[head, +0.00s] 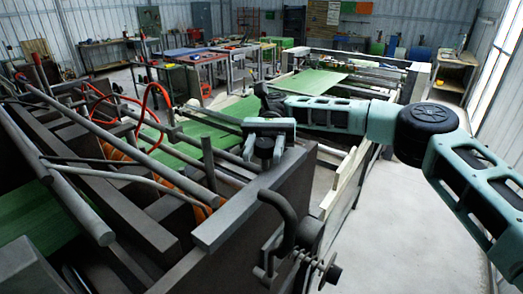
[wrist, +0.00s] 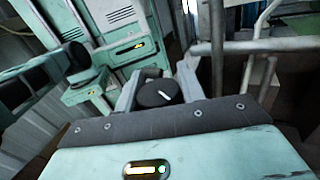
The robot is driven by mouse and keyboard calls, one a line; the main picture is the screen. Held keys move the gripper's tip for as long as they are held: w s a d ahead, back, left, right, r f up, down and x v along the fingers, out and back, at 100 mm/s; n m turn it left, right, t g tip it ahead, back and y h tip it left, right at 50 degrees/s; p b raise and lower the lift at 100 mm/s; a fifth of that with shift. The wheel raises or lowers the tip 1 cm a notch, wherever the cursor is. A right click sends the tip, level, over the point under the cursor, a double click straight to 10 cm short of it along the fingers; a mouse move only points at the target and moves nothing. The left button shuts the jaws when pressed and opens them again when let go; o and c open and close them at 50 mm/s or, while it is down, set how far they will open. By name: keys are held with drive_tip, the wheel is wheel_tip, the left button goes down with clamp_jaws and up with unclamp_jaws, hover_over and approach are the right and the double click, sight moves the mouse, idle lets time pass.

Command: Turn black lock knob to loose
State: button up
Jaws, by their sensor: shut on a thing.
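The black lock knob (wrist: 158,94) is round and dark, with a short white line on its face, in the middle of the wrist view. The line lies slantwise in the picture. My gripper (wrist: 158,88) has one grey finger on each side of the knob and is shut on it. In the head view my gripper (head: 266,150) points down at the machine's near side frame, beside the end of the rollers. The knob is mostly hidden by the fingers there. I cannot read any lock markings around it.
The machine's grey side plate (head: 245,215) stands close below my gripper, with a curved black handle (head: 283,222) in front. Metal bars and rollers (head: 150,150) and orange hoses crowd the left. Green sheet (head: 310,82) lies behind. The floor (head: 400,220) at right is clear.

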drive_tip(key=shift+s+f+n+h, duration=0.15)
drive_tip(key=shift+n+h, duration=0.1)
drive_tip(key=shift+h, duration=0.25)
drive_tip(key=shift+f+n+h, duration=0.15)
drive_tip(key=shift+n+h, duration=0.1)
drive_tip(key=shift+h, duration=0.25)
drive_tip(key=o, duration=1)
drive_tip(key=shift+r, duration=0.1)
drive_tip(key=shift+d, duration=0.1)
drive_tip(key=shift+r, duration=0.1)
